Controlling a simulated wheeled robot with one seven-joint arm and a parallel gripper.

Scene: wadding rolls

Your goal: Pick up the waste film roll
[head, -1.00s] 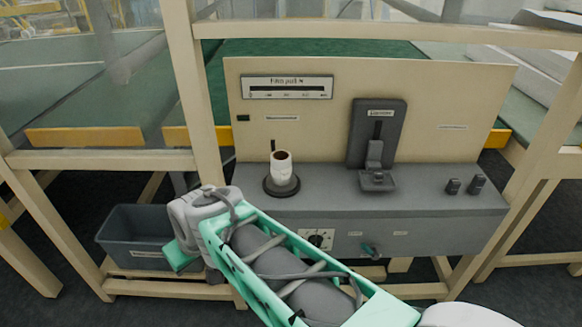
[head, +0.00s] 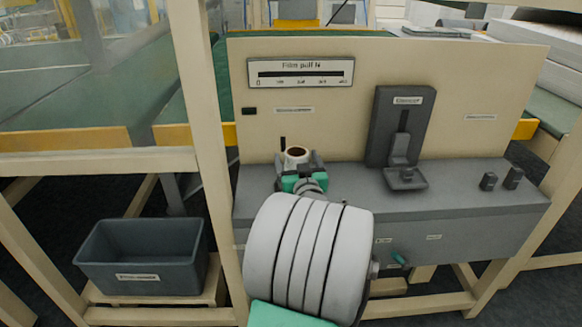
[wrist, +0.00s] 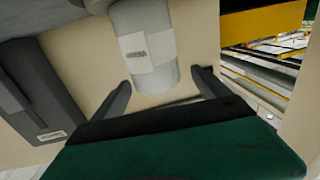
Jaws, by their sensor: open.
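The waste film roll (head: 297,153) is a small, pale upright roll with a dark brown core, on the left of the grey bench unit. Its lower part is hidden behind my gripper in the head view. My gripper (head: 299,166) is open in front of it, with a dark finger on each side. In the wrist view the white roll (wrist: 150,40), with a small printed label, appears between the two open fingers of my gripper (wrist: 166,76). I see gaps beside the roll there and cannot tell any contact.
A dark grey bin (head: 140,272) stands at lower left on a wooden shelf. A beige panel (head: 450,90) rises behind the roll. A dark slotted device (head: 400,140) and two small black knobs (head: 500,180) are to the right. A wooden post (head: 205,150) stands left of the bench.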

